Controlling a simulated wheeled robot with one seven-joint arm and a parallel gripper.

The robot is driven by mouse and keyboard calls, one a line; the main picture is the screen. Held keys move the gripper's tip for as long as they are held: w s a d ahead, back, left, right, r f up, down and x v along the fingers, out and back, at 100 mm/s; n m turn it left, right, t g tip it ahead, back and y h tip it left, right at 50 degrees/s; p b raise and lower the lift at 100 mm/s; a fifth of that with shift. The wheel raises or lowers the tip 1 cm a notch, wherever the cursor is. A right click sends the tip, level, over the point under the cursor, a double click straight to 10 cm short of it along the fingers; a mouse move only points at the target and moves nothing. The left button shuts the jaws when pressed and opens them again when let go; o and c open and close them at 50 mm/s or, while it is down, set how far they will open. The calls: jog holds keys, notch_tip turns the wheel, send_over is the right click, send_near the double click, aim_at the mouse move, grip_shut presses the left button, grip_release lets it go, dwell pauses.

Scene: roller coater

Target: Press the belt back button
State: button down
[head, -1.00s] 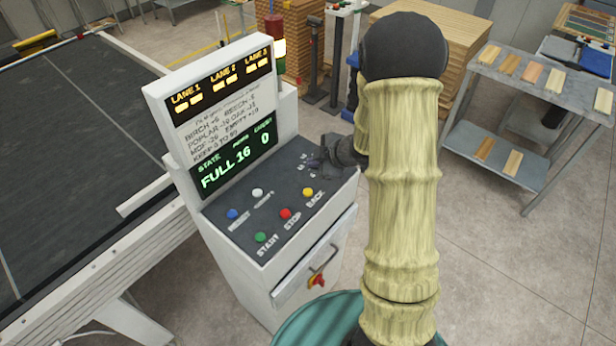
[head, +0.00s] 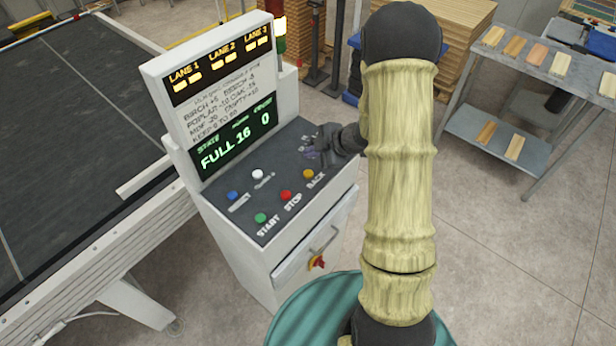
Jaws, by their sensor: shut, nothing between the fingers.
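The yellow button (head: 308,174), labelled BACK, sits at the right of the front row on the dark sloped panel (head: 245,200) of the white console. A red STOP button (head: 285,196) and a green START button (head: 260,218) are to its left. A blue button (head: 233,196) and a white button (head: 257,174) sit behind. My gripper (head: 312,153) is dark and shut, with nothing in it. It is over the panel's far right part, just behind the yellow button in the picture, apart from it. Its fingertips are small and hard to make out against the dark panel; its height is unclear.
The console's upright display (head: 225,148) reads FULL 16 0. A wide dark belt table (head: 70,110) lies to the left. A red-yellow switch (head: 317,263) is on the console front. A grey rack (head: 560,85) with wood samples stands at right; open floor lies between.

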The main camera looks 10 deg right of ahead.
aim_at(312, 174)
jog(key=shift+f+b, duration=1.9)
jog(key=shift+f, duration=0.85)
jog(key=shift+w, duration=0.1)
jog(key=shift+s+d, duration=0.1)
jog(key=shift+s, duration=0.1)
jog(key=shift+w, duration=0.1)
jog(key=shift+f, duration=0.1)
jog(key=shift+f, duration=0.3)
